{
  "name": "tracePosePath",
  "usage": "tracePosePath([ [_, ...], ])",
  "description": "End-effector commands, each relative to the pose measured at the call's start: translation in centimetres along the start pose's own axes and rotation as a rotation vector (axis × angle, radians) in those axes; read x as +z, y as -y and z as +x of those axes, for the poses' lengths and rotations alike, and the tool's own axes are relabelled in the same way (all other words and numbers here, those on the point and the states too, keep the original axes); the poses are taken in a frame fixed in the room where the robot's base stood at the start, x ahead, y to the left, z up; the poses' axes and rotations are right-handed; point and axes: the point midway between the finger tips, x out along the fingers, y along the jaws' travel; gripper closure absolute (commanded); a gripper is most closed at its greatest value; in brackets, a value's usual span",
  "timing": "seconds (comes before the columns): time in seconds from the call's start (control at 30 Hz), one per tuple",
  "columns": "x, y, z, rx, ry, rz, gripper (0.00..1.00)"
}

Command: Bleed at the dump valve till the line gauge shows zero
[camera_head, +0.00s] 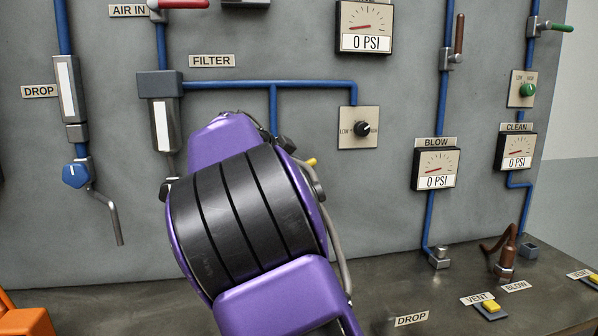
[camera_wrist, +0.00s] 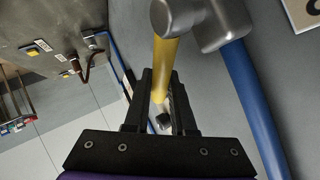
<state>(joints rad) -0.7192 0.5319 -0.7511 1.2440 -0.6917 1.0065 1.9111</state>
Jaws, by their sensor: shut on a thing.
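In the wrist view my gripper (camera_wrist: 161,88) is shut on a yellow lever (camera_wrist: 174,50). The lever joins a grey metal valve body (camera_wrist: 217,18) on a blue pipe. No label for this valve shows. In the head view my purple and black arm hides the gripper and the valve; a small yellow tip (camera_head: 311,162) shows beside the arm. The large upper gauge (camera_head: 364,26) reads 0 PSI. The BLOW gauge (camera_head: 436,168) and the CLEAN gauge (camera_head: 516,151) also read 0 PSI. No gauge label reading LINE is visible.
The FILTER unit (camera_head: 160,110) and the DROP valve's blue knob (camera_head: 76,174) are left of my arm. A black regulator knob (camera_head: 363,129) is right of it.

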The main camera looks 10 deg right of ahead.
Motion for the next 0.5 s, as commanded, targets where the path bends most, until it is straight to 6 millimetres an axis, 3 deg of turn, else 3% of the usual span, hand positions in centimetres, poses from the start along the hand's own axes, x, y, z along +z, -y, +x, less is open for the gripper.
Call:
tracePosePath([
  [0.5, 1.5, -1.7, 2.1, 0.093, 0.345, 0.213, 1.0],
])
